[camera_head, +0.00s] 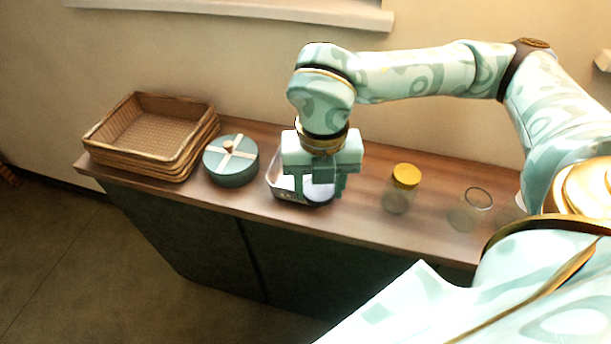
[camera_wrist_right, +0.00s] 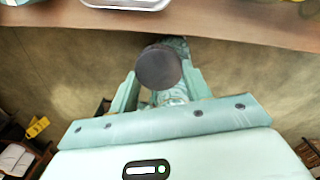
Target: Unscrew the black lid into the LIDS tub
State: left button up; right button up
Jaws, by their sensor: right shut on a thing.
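My right gripper (camera_head: 321,190) points down in front of the LIDS tub (camera_head: 281,188) in the head view and hides much of it. In the wrist view, the gripper (camera_wrist_right: 159,84) is shut on a round dark lid (camera_wrist_right: 157,67), with one finger on each side. The lid is off any jar; the gripper mostly hides it in the head view. The tub is a small pale-walled container on the counter; its rim shows at the top of the wrist view (camera_wrist_right: 125,3). An open glass jar (camera_head: 470,213) stands on the counter at the right. My left gripper is not in view.
A yellow-lidded jar (camera_head: 405,176) stands right of my gripper. Another glass (camera_head: 510,213) is partly hidden by my arm. A round teal box (camera_head: 231,168) and stacked wicker trays (camera_head: 140,160) stand left of the tub. The counter's front edge is close.

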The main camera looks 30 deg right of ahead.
jog(key=shift+w+d+m, duration=0.1)
jog(key=shift+d+m, duration=0.05)
jog(key=shift+m, duration=0.25)
jog(key=w+d+f+b, duration=0.1)
jog(key=w+f, duration=0.2)
jog(key=w, duration=0.1)
jog(key=w+d+f, duration=0.2)
jog(key=w+f, duration=0.1)
jog(key=w, duration=0.1)
jog(key=w+d+f+b, duration=0.1)
jog(key=w+d+f, duration=0.1)
jog(key=w+f, duration=0.1)
jog(key=shift+w+f+b, duration=0.15)
jog(key=shift+w+b, duration=0.15)
jog(key=shift+w, duration=0.2)
jog(key=shift+w+d+f+b, duration=0.15)
jog(key=shift+f+b, duration=0.1)
jog(key=shift+f, duration=0.7)
jog(key=shift+w+d+f+b, duration=0.1)
jog(key=shift+w+f+b, duration=0.1)
jog(key=shift+f, duration=0.75)
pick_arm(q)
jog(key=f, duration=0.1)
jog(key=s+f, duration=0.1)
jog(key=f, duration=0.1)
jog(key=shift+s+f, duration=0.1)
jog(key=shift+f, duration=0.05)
pick_arm(e)
jog(key=shift+s, duration=0.1)
